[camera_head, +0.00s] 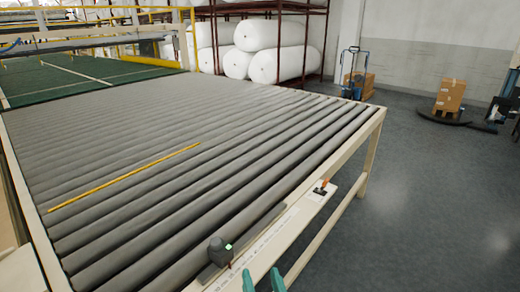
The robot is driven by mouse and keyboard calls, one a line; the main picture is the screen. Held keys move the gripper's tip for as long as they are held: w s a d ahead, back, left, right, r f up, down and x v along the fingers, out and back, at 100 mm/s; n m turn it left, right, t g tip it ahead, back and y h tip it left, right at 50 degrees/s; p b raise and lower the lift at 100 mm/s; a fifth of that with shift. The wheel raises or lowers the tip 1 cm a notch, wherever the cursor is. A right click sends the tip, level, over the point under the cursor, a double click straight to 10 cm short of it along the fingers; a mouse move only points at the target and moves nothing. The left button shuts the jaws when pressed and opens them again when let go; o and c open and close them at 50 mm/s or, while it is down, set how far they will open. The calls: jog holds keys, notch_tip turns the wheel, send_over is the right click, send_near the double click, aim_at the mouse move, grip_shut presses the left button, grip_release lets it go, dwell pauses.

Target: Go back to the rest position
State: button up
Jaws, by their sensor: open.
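My gripper (263,282) shows at the bottom edge of the head view, a little right of centre. Only its two teal fingertips are in the picture, apart from each other with nothing visible between them. The rest of my gripper and my arm are out of the frame. The fingertips appear in front of the cream near rail of the roller table (374,122), just right of and below a dark rounded device (220,251) with a small green light. I cannot tell how high the fingertips are above the rail.
A yellow strip (125,178) lies across the grey rollers. A small orange-and-black item (321,188) sits on a white patch of the rail. White wadding rolls (277,65) fill a rack behind. Cardboard boxes (449,95) stand at the back right. Grey floor (430,200) at right is open.

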jog(key=s+d+f+m+g+h, duration=0.2)
jog(key=s+d+f+m+h, duration=0.1)
jog(key=d+m, duration=0.55)
jog(key=s+d+f+m+g+h, duration=0.2)
jog(key=s+d+m+g+h, duration=0.15)
jog(key=d+m, duration=0.45)
jog(key=s+d+f+m+g+h, duration=0.1)
jog(key=s+d+f+m+h, duration=0.2)
jog(key=d+m, duration=0.45)
jog(key=s+d+f+m+g+y, duration=0.1)
jog(key=s+f+m+g, duration=0.1)
jog(key=s, duration=0.5)
jog(key=s+d+f+m+g+y, duration=0.1)
jog(key=s+f+m+g+y, duration=0.1)
jog(key=s+m+g, duration=0.2)
jog(key=s+d+f+m+g+y, duration=0.1)
jog(key=s+f+m+g+y, duration=0.1)
jog(key=s+m, duration=0.4)
jog(key=s+f+g, duration=0.1)
jog(key=s+g, duration=0.1)
jog(key=s, duration=0.2)
jog(key=shift+s+d, duration=0.15)
jog(key=shift+d, duration=0.1)
jog(key=shift+c, duration=0.4)
